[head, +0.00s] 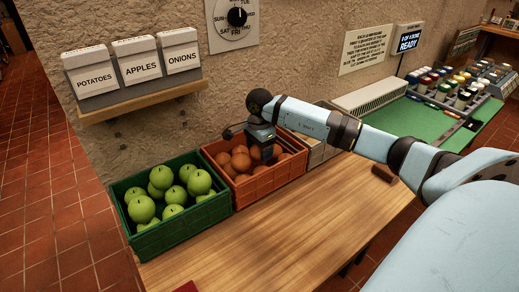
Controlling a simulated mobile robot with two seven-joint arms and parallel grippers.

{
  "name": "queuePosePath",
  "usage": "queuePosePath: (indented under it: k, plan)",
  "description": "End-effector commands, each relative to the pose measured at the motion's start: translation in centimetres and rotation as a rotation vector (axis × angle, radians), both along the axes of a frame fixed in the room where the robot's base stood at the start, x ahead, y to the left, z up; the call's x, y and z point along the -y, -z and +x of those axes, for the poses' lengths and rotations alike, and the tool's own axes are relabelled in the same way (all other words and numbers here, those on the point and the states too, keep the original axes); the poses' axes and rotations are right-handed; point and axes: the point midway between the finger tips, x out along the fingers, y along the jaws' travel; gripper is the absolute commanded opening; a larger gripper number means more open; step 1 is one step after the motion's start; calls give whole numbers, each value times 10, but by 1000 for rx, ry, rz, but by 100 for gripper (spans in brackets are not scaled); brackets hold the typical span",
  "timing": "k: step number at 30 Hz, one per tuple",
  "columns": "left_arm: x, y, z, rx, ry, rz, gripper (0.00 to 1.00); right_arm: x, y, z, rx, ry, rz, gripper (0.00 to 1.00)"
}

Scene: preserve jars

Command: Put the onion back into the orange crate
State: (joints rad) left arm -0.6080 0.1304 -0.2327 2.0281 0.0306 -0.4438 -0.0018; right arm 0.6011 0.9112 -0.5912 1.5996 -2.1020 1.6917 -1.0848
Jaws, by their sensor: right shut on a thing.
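The orange crate (268,184) stands on the wooden table near the wall and holds several brown onions (240,162). My right gripper (264,144) comes in from the right and points down over the crate. It is shut on an onion (256,153), which shows just below the fingers at crate level. The held onion overlaps the others in the picture, so I cannot tell whether it touches them. The gripper and wrist hide part of the crate's back. My left gripper is out of view.
A green crate (183,231) of green apples touches the orange crate's left side. A grey container (318,153) stands to its right. A wall shelf (140,101) with labelled boxes is at upper left. A green mat (430,119) with jars lies at right.

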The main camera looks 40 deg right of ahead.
Motion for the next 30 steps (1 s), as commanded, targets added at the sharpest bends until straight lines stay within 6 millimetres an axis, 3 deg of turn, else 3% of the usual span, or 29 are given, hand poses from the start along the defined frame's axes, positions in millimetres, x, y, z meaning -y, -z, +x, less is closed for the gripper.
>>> queuePosePath:
  k: [12,13,16,24,30]
  plan:
    - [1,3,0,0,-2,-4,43,0,8,0,2,0,0,39]
    - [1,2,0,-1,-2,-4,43,0,7,0,2,0,0,70]
    - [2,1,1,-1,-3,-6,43,0,7,0,1,0,0,91]
    - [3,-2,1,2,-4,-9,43,0,6,0,1,0,0,91]
    - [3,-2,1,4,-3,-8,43,1,-14,1,4,0,0,91]
